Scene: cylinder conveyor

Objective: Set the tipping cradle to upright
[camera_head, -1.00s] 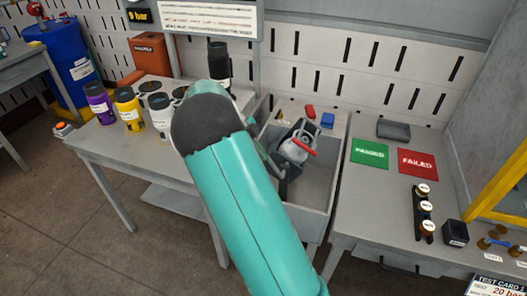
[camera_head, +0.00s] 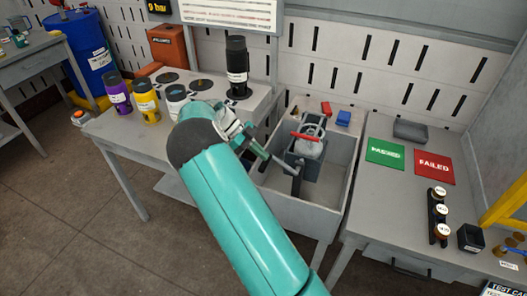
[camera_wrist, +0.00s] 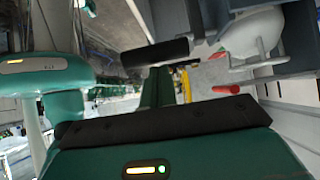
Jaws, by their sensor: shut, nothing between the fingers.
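The tipping cradle (camera_head: 302,165) is a dark grey frame inside the grey open-topped bin. It holds a pale grey cylinder (camera_head: 311,147) with a red handle (camera_head: 303,137), and the cylinder looks about upright. A dark lever (camera_head: 283,164) sticks out from the cradle's left front. My gripper (camera_head: 258,152) is over the bin's left side, close to this lever. In the wrist view my gripper (camera_wrist: 158,88) is shut and empty. A black grip bar (camera_wrist: 155,52) lies just beyond its fingers, with the pale cylinder (camera_wrist: 253,36) to the right. I cannot tell whether the fingers touch the bar.
The bin's walls (camera_head: 325,215) surround the cradle. A left bench holds purple (camera_head: 116,92), yellow (camera_head: 145,95) and black (camera_head: 237,68) cylinders. The right bench has a green PASSED pad (camera_head: 386,153) and red FAILED pad (camera_head: 434,167). Free room shows at the bin's right.

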